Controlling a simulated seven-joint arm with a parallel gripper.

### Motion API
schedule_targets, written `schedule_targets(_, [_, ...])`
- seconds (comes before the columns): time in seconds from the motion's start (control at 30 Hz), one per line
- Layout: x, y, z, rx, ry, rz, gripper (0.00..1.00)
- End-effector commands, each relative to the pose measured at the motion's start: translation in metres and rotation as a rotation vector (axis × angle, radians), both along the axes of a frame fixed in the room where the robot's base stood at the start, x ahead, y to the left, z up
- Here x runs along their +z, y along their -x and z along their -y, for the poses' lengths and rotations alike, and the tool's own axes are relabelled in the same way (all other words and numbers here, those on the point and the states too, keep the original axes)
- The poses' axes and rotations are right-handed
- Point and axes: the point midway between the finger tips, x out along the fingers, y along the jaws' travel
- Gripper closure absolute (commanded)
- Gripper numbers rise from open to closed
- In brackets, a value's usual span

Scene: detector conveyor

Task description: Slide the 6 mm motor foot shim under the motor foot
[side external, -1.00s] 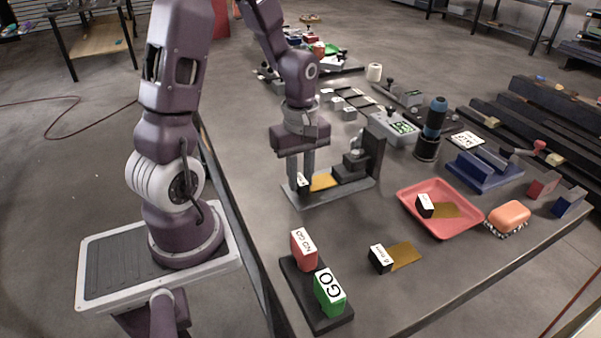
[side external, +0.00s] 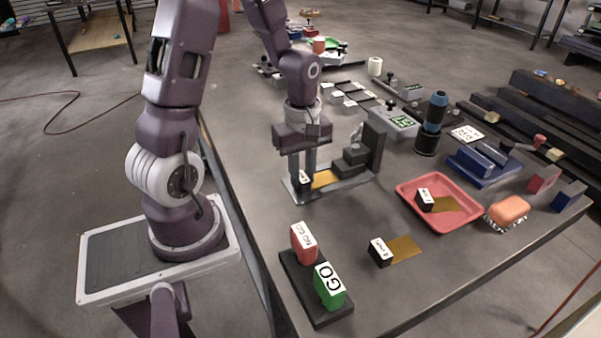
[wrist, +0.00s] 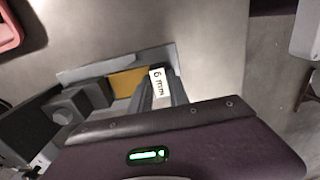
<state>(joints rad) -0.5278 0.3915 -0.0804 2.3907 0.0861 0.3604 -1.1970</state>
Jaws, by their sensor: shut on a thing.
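The 6 mm motor foot shim has a black block with a white "6 mm" label (wrist: 158,83) and a thin brass leaf (side external: 323,179). My gripper (side external: 303,181) is shut on the block, low over the left end of the grey fixture plate (side external: 334,190). The leaf points right, toward the dark motor foot (side external: 354,161) beside an upright dark bracket (side external: 374,148). In the wrist view the leaf (wrist: 127,82) lies between the fingers and the foot (wrist: 82,104). The leaf's far end meets the foot's near edge; whether it is beneath the foot, I cannot tell.
Another shim (side external: 381,252) lies on the bench in front, and one (side external: 425,198) lies in the red tray (side external: 452,221). A dark stand with red NO GO (side external: 303,243) and green GO (side external: 328,286) blocks is at the front. Bench between is clear.

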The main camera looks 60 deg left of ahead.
Motion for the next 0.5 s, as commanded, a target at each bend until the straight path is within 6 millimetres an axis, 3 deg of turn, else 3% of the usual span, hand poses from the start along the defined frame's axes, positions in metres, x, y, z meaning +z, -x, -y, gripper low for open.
schedule_targets(0.5, [0.000,-0.016,0.000,0.001,0.000,0.000,1.00])
